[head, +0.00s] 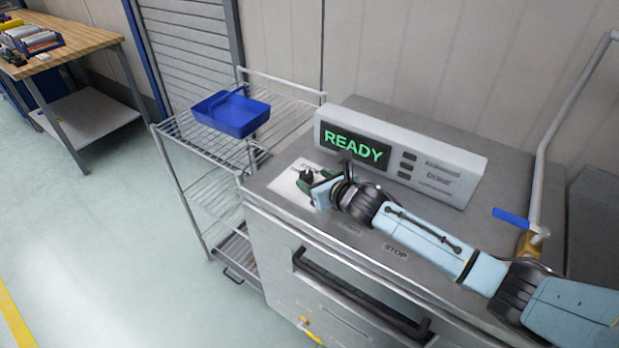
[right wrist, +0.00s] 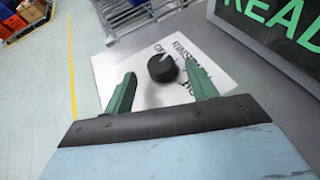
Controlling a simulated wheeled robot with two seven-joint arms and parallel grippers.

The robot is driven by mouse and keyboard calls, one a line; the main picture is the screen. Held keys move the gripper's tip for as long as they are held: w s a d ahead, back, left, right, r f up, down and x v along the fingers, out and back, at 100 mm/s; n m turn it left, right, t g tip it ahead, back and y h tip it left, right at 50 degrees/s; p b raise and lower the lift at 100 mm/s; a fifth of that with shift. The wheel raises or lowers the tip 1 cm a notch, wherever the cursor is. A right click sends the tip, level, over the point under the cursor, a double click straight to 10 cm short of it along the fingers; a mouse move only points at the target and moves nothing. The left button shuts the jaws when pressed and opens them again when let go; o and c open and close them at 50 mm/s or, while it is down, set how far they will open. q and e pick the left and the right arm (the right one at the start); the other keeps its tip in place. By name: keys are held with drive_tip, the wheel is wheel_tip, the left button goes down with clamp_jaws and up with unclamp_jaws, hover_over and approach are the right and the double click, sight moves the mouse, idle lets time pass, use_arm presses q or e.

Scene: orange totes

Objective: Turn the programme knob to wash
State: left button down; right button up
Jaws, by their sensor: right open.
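The programme knob (right wrist: 162,68) is a round black dial with a pale pointer mark. It sits on a white label plate (right wrist: 140,92) with black lettering, partly hidden and too small to read fully. In the right wrist view the knob lies ahead of and between the two green fingers of my right gripper (right wrist: 160,92), which is open and apart from it. In the head view my right gripper (head: 318,180) is over the plate at the machine top's left end and hides part of it. The display (head: 354,146) reads READY in green. My left gripper is not in view.
The grey machine (head: 290,225) has a front handle bar (head: 350,295). A wire rack (head: 190,130) with a blue basket (head: 231,112) stands to its left. A pipe with a blue-handled valve (head: 518,221) rises at right. A wooden workbench (head: 75,42) is at far left.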

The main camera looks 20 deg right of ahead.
sight(308, 176)
drive_tip(key=shift+x, duration=1.2)
drive_tip(key=shift+w+f, duration=0.1)
drive_tip(key=shift+w, duration=0.1)
drive_tip(key=shift+w+a, duration=0.15)
drive_tip(key=shift+w, duration=0.05)
drive_tip(key=shift+f, duration=0.1)
drive_tip(key=c, duration=1)
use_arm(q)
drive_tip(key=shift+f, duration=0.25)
use_arm(e)
drive_tip(key=shift+o, duration=0.2)
